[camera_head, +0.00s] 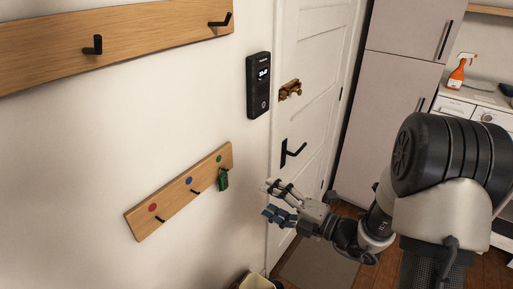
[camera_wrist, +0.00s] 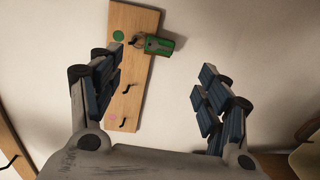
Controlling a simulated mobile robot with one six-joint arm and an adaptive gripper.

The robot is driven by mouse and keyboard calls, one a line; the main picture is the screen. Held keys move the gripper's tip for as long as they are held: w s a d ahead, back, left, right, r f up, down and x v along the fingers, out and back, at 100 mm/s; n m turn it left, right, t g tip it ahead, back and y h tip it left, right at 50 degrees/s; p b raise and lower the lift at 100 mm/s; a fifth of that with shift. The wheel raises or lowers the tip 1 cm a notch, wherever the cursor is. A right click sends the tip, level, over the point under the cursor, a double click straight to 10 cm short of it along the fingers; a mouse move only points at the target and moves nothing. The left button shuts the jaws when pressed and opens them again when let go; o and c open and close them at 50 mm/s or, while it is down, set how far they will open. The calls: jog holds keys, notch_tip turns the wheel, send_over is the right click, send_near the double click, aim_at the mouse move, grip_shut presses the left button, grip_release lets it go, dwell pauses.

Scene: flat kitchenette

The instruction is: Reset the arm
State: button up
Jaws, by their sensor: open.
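My gripper (camera_head: 277,202) is open and empty in the head view, in front of the white door and to the right of the small key rack. Its two blue-padded fingers stand wide apart in the wrist view (camera_wrist: 160,92). My arm reaches in from the right side of the head view. The wooden key rack (camera_head: 172,200) has a red, a blue and a green dot with black hooks. A green tag (camera_head: 223,181) hangs at the green-dot hook, apart from my gripper. The rack (camera_wrist: 128,75) and tag (camera_wrist: 160,45) also show beyond my fingers in the wrist view.
A wooden board (camera_head: 120,35) with black hooks is on the wall above. A black wall device (camera_head: 258,85) is beside the door (camera_head: 309,75), which has a black handle (camera_head: 292,152). A grey cabinet (camera_head: 400,80) stands right of it. An orange spray bottle (camera_head: 457,75) is on the counter.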

jog(key=s+a+r+n+g+h+b, duration=0.15)
jog(key=s+a+n+g, duration=0.3)
jog(key=s+n, duration=0.65)
jog(key=s+a+r+n+g+h+b, duration=0.1)
jog(key=s+a+r+n+g+h, duration=0.15)
jog(key=s+n+g, duration=0.6)
jog(key=s+d+n+t+h, duration=0.3)
jog(key=d+n, duration=0.4)
jog(key=n, duration=0.5)
jog(key=s+d+n+t+h+b, duration=0.1)
jog(key=s+d+n+t+h, duration=0.3)
jog(key=n, duration=0.8)
jog(key=d+r+h, duration=0.1)
jog(key=d+h, duration=0.1)
jog(key=d, duration=0.2)
jog(key=shift+s+h, duration=0.3)
jog(key=shift+s, duration=0.05)
jog(key=shift+a, duration=0.1)
jog(key=shift+c, duration=0.5)
